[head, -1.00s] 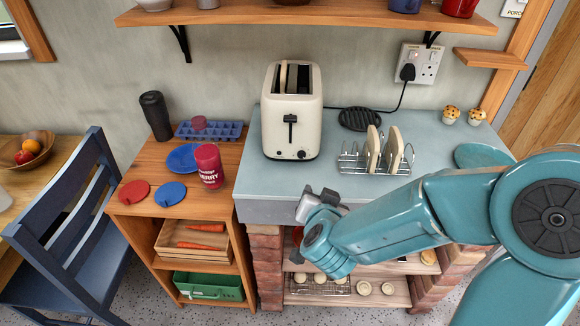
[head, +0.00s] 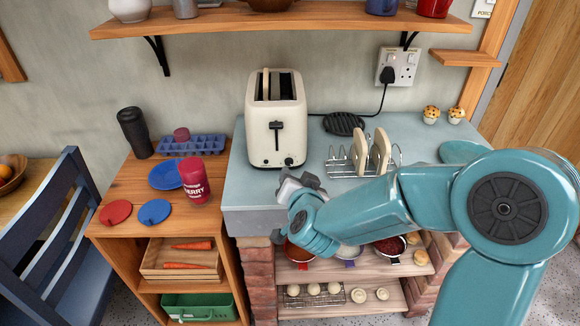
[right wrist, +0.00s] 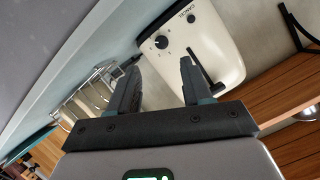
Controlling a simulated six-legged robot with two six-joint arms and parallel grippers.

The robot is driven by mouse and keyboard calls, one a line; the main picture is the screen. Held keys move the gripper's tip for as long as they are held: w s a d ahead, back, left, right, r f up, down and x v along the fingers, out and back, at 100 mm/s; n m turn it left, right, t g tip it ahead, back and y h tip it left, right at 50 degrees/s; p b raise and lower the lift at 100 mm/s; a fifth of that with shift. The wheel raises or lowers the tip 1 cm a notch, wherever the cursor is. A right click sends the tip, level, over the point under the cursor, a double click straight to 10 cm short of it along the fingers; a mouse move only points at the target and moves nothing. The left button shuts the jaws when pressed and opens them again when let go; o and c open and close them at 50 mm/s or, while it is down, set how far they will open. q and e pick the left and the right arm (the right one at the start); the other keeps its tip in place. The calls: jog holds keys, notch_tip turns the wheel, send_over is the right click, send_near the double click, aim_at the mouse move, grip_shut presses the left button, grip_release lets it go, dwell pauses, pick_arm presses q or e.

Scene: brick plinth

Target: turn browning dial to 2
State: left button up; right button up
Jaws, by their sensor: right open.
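A cream toaster (head: 276,125) stands upright on the grey-blue worktop, with a slice of bread showing in its slot. Its black lever (head: 277,132) is on the front face. In the right wrist view the toaster (right wrist: 205,50) shows its black browning dial (right wrist: 161,42), with small marks around it that are too small to read, and a button labelled CANCEL (right wrist: 191,18). My right gripper (head: 300,185) is at the worktop's front edge, below and in front of the toaster. In the right wrist view its fingers (right wrist: 158,85) are apart and empty, pointing towards the toaster front, not visibly touching the dial.
A red jar (head: 193,180) stands on the wooden unit at left. A wooden shelf (head: 230,22) hangs above. A cable runs to the wall socket (head: 397,68).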

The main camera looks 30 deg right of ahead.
aim_at(289, 163)
jog(key=x, duration=0.8)
jog(key=shift+w, duration=0.15)
grip_shut()
